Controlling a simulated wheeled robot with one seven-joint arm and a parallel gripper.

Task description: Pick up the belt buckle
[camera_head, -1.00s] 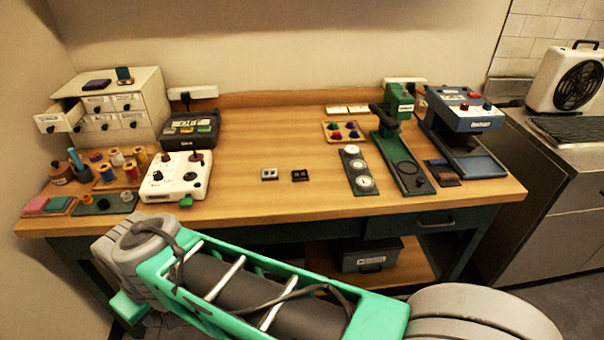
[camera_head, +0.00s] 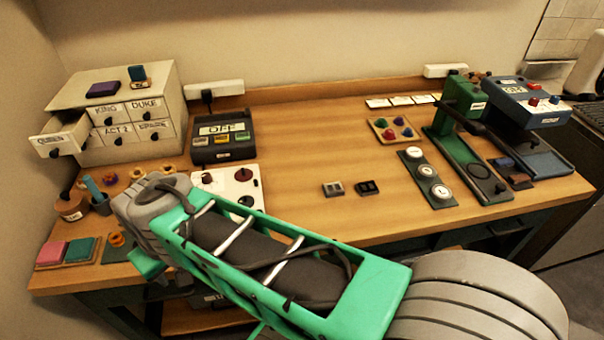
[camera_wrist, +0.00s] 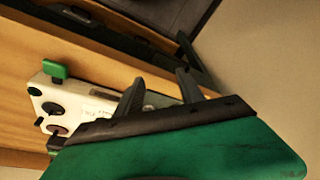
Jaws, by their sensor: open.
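Two small flat pieces lie side by side on the middle of the wooden table: a grey metallic piece (camera_head: 333,189) with two dark openings, and a black piece (camera_head: 368,187) with small light marks. Either may be the belt buckle; they are too small to tell for sure. My gripper shows in the wrist view (camera_wrist: 160,90), its two dark fingers apart with nothing held between them. In the head view my arm's own links hide the fingers. The gripper is over the left part of the table, well left of the two pieces, which the wrist view does not show.
A white control box (camera_head: 240,182) is partly hidden by my arm and shows beside my fingers in the wrist view (camera_wrist: 50,103). Drawers (camera_head: 125,115) stand back left, a black switch box (camera_head: 222,140) beside them. Green and blue presses (camera_head: 523,103) stand right.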

